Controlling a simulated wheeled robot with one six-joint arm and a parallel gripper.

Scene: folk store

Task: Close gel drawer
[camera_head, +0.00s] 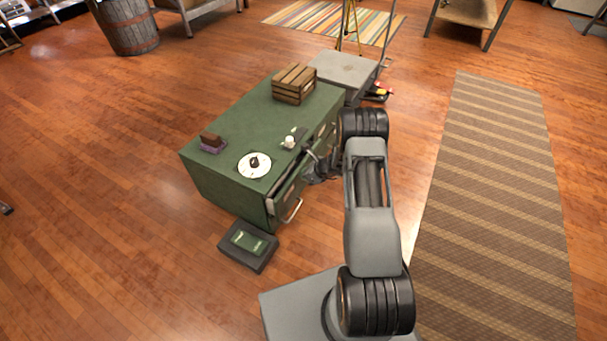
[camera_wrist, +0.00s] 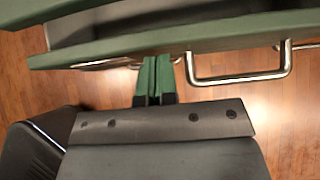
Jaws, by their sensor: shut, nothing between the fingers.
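A green cabinet (camera_head: 228,170) stands on the wood floor, left of my arm. A drawer (camera_head: 282,196) on its right side is pulled out a little, with a dark gap along its top; I cannot read a gel label. In the wrist view the drawer's green front (camera_wrist: 160,45) crosses the upper part, with a metal handle (camera_wrist: 240,78) to the right of my fingers. My gripper (camera_wrist: 155,75) is shut and empty, its green fingertips at the drawer front; I cannot tell whether they touch. In the head view my gripper (camera_head: 318,170) is partly hidden beside the cabinet.
On the cabinet top are a wooden crate (camera_head: 293,84), a white round dish (camera_head: 254,165), a small white item (camera_head: 289,142) and a brown block (camera_head: 210,141). A dark box (camera_head: 248,246) lies on the floor by the near corner. A grey cabinet (camera_head: 342,72) stands behind. A striped rug (camera_head: 490,200) lies right.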

